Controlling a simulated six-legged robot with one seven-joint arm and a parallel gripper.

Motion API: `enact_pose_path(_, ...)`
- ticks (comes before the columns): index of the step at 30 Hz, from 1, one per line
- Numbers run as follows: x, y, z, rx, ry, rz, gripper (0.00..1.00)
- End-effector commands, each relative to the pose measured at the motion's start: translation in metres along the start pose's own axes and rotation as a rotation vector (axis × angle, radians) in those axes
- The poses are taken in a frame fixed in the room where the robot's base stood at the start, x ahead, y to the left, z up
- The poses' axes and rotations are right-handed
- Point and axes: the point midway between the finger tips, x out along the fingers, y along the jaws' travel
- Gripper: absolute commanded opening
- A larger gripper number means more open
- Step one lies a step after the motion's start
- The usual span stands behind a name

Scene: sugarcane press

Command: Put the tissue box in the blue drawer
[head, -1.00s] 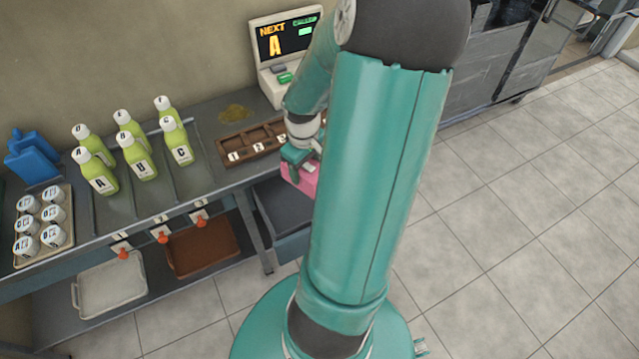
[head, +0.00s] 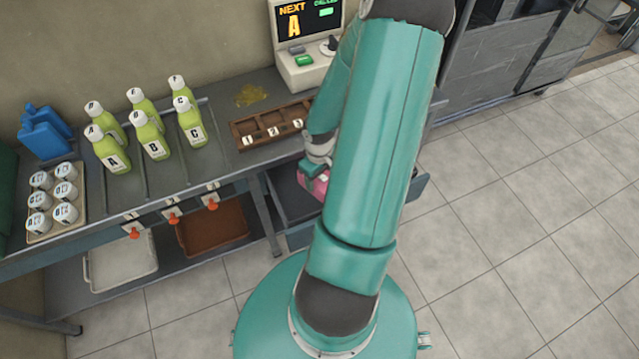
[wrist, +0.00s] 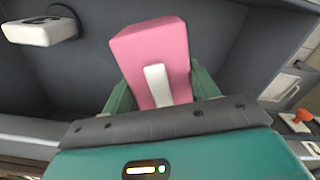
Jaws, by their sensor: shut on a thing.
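The tissue box (head: 320,186) is pink with a white strip on one face. It is partly hidden behind my arm in the head view. My gripper (head: 316,171) is shut on it. In the wrist view the box (wrist: 150,52) sits tilted between the two teal fingers of my gripper (wrist: 160,84). The drawer (head: 288,197) under the counter is pulled open and looks dark blue-grey. The box is over or inside it, with the dark drawer interior (wrist: 70,85) around it in the wrist view. I cannot tell whether the box touches the drawer bottom.
The counter above holds a numbered wooden tray (head: 240,140), green bottles (head: 152,140), a cup tray (head: 80,222) and a screen machine (head: 305,70). A brown tray (head: 212,232) and a pale tray (head: 122,265) are below. A white object (wrist: 40,31) shows in the wrist view. Floor is clear at right.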

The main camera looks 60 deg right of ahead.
Motion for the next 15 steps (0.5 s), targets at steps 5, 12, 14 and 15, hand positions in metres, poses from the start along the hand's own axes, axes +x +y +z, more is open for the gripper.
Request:
enact_pose_path(5, 0.017, 0.001, -0.001, -0.001, -0.001, 0.000, 0.31)
enact_pose_path(12, 0.049, 0.002, -0.002, -0.001, -0.001, 0.000, 0.31)
enact_pose_path(14, 0.050, 0.002, -0.002, 0.000, 0.000, 0.001, 0.31)
enact_pose_path(15, 0.050, 0.003, -0.003, 0.000, 0.001, 0.002, 0.31)
